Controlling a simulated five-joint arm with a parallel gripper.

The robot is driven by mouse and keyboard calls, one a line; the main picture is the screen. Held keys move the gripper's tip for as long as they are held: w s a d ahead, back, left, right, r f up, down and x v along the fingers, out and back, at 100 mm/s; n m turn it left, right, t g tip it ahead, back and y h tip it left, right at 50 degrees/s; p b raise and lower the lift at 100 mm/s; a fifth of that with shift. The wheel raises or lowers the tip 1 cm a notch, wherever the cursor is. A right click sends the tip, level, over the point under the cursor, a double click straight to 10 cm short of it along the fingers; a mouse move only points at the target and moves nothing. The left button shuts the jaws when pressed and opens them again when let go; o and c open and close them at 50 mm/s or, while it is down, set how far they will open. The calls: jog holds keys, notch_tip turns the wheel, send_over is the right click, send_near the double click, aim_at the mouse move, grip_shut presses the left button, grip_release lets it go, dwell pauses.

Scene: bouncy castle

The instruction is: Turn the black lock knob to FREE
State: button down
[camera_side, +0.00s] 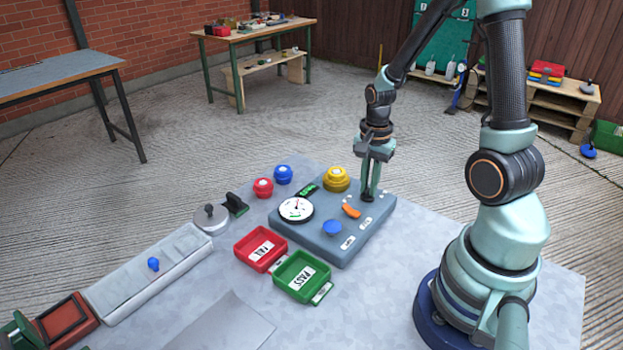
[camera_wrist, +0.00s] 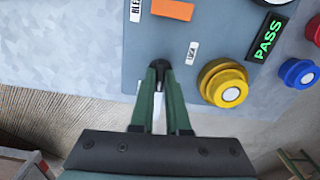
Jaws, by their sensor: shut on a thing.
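The black lock knob (camera_side: 367,198) sits at the far right part of the grey-blue panel box (camera_side: 335,255). My gripper (camera_side: 369,190) points straight down and is shut on the knob. In the wrist view my gripper (camera_wrist: 160,78) has its green fingers closed on the knob (camera_wrist: 160,64), and only its dark top shows between the tips. A small white label (camera_wrist: 192,52) lies beside the knob, too small to read. Which way the knob points cannot be told.
The panel also bears a yellow knob (camera_side: 336,179), an orange lever (camera_side: 351,211), a blue button (camera_side: 332,228), a round dial (camera_side: 296,209) and a green PASS display (camera_wrist: 268,38). Red (camera_side: 261,248) and green (camera_side: 301,276) trays stand in front.

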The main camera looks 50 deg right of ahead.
jog(key=shift+d+m, duration=0.1)
jog(key=shift+m, duration=0.5)
jog(key=c, duration=0.9)
grip_release()
notch_tip(320, 180, up, 12)
jog(key=shift+r, duration=0.1)
jog(key=a+r+n+t, duration=0.2)
jog(key=a+r+n, duration=0.1)
jog(key=a+n, duration=0.4)
jog(key=a+r+n+t, duration=0.3)
jog(key=a+n, duration=0.4)
jog(key=n, duration=0.4)
jog(key=shift+a+r+t, duration=0.3)
jog(key=shift+a+r, duration=0.05)
jog(key=shift+r, duration=0.4)
